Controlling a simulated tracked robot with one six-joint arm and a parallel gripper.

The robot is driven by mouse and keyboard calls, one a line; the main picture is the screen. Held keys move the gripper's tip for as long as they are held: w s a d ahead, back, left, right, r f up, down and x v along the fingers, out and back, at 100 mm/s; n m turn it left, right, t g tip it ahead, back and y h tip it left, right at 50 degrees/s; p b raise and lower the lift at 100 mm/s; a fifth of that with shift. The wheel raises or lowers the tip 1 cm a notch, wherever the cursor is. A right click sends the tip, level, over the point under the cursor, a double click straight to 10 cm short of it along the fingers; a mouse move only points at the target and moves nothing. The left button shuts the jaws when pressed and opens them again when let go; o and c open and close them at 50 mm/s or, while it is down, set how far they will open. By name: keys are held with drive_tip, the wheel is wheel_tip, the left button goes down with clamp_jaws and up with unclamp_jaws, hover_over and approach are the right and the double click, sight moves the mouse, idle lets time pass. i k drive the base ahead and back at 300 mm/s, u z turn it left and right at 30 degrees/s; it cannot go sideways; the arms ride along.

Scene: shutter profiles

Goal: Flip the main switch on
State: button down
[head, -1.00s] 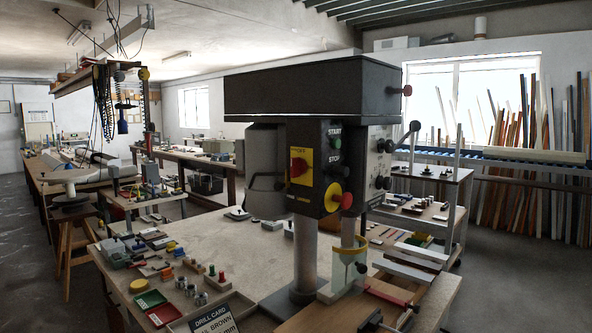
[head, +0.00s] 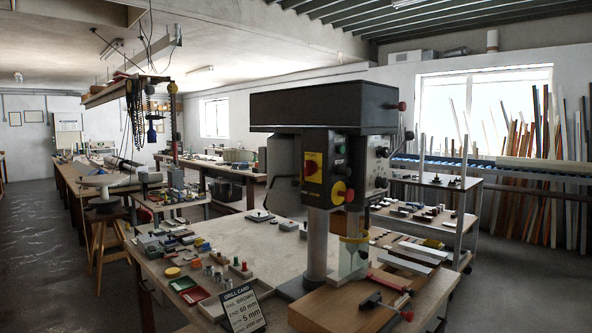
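The main switch (head: 311,168) is a red rotary knob on a yellow plate. It is on the front of the dark control box of a drill press (head: 322,108). The knob looks tilted, but its on or off marking is too small to read. Beside it are a green start button (head: 340,149), a stop button below it, and a red mushroom button (head: 348,195) on a yellow disc. My gripper is not in view, and nothing touches the switch.
The drill press stands on a bench (head: 235,262) with small parts, trays and a drill card (head: 241,309). A red-handled clamp (head: 385,308) sticks out at the front right. A shelf trolley (head: 440,205) stands behind. Open floor (head: 45,250) lies at the left.

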sight(311, 168)
drive_tip(key=k, duration=0.7)
drive_tip(key=u, duration=0.45)
drive_tip(key=i, duration=0.65)
drive_tip(key=u, duration=1.15)
drive_tip(key=i, duration=1.75)
drive_tip(key=z, duration=0.05)
